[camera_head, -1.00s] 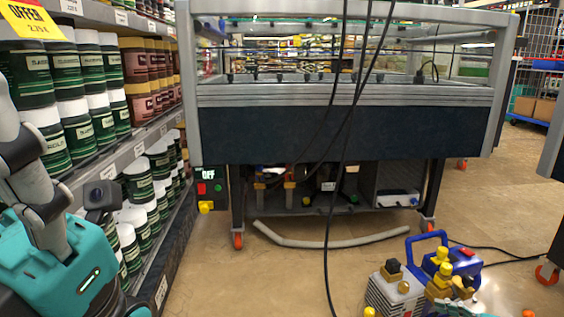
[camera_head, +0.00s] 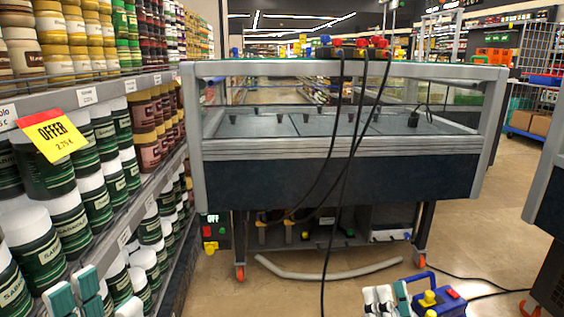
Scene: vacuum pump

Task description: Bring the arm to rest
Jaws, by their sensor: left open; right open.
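The vacuum pump (camera_head: 440,297), with a blue handle, yellow knobs and a red part, stands on the floor at the bottom right; its lower part is cut off by the frame. My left gripper (camera_head: 74,292) shows at the bottom left as teal and white fingers, open and empty, in front of the shelf of jars. My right gripper (camera_head: 386,298) shows at the bottom edge as white and teal fingers, just left of the pump in the picture. It is open, and I cannot tell whether it touches the pump.
A shelf of jars (camera_head: 70,212) lines the left side. A large freezer cabinet (camera_head: 340,180) on wheels stands ahead, with black cables hanging over it. A grey hose (camera_head: 325,276) lies on the floor beneath it.

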